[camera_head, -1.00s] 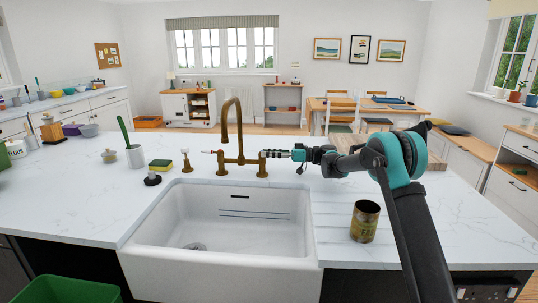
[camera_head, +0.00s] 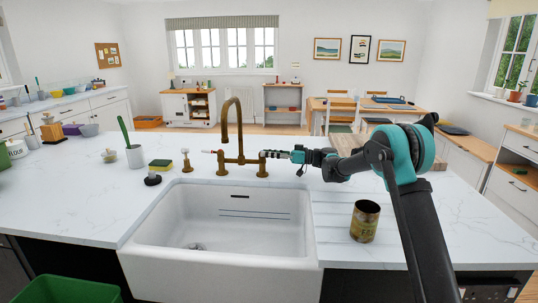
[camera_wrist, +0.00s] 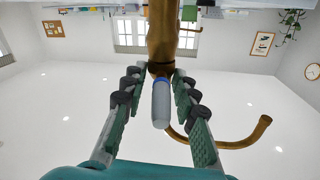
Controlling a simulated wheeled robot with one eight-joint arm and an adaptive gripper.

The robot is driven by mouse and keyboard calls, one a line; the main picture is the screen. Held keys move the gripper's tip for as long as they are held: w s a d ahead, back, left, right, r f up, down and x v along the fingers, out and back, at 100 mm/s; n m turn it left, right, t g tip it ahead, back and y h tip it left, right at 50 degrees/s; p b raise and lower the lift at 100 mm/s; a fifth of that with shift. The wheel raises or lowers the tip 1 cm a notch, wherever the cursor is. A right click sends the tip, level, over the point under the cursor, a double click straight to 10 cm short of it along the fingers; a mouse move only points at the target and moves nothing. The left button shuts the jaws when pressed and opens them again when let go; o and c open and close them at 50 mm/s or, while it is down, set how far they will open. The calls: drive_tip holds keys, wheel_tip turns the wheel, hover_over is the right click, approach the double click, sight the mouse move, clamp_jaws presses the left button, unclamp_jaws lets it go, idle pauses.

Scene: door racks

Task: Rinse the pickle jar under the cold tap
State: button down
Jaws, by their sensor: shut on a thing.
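The pickle jar (camera_head: 364,221), a dark greenish-brown jar with a label, stands upright on the worktop right of the sink. The brass tap (camera_head: 239,130) rises behind the white sink (camera_head: 150,235); no water shows from its spout. My gripper (camera_head: 272,154) is at the tap's right-hand lever. In the wrist view, my gripper (camera_wrist: 160,90) is shut on the cold tap lever (camera_wrist: 161,105), grey with a blue band, with a finger on each side. The tap's left lever (camera_head: 211,152) has a red mark. The jar is away from my gripper.
A brass-topped dispenser (camera_head: 187,160) is by the tap. The sink basin is empty, and the worktop around the jar is clear.

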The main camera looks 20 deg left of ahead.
drive_tip(key=shift+s+m+t, duration=0.25)
drive_tip(key=shift+m+t, duration=0.55)
drive_tip(key=shift+t, duration=0.5)
drive_tip(key=c, duration=1.5)
unclamp_jaws()
drive_tip(key=shift+o, duration=0.2)
drive_tip(key=d, duration=1.2)
drive_tip(key=shift+w, duration=0.25)
